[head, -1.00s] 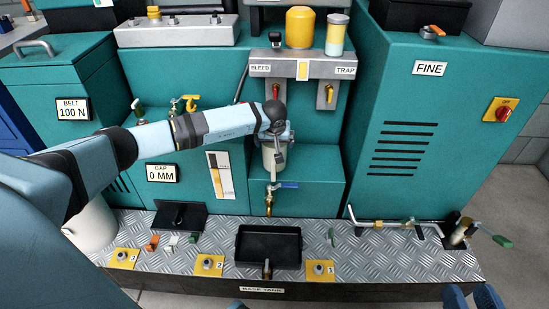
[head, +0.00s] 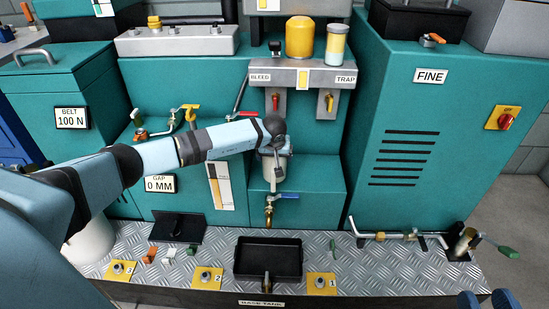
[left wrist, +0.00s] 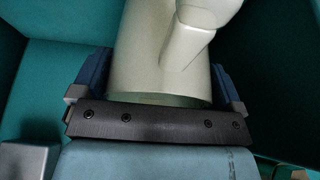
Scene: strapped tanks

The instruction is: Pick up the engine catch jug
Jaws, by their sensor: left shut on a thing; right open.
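A pale jug (head: 268,167) is under the bleed and trap outlets, in front of the teal cabinet, partly hidden by my left wrist. In the left wrist view the pale round body (left wrist: 140,65), with a handle or spout-like part, sits between the blue fingers of my left gripper (left wrist: 160,82). My left gripper is shut on it. I cannot tell whether the jug rests on the ledge below. My right gripper (head: 486,300) shows only as two blue fingertips apart at the bottom right edge, open and empty.
A brass tap with a blue lever (head: 284,196) is just below the jug. A black tray (head: 268,243) lies on the tread-plate base (head: 210,238). The panel above carries a red valve (head: 276,103) and a yellow valve (head: 329,103). A white bucket (head: 92,242) stands at left.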

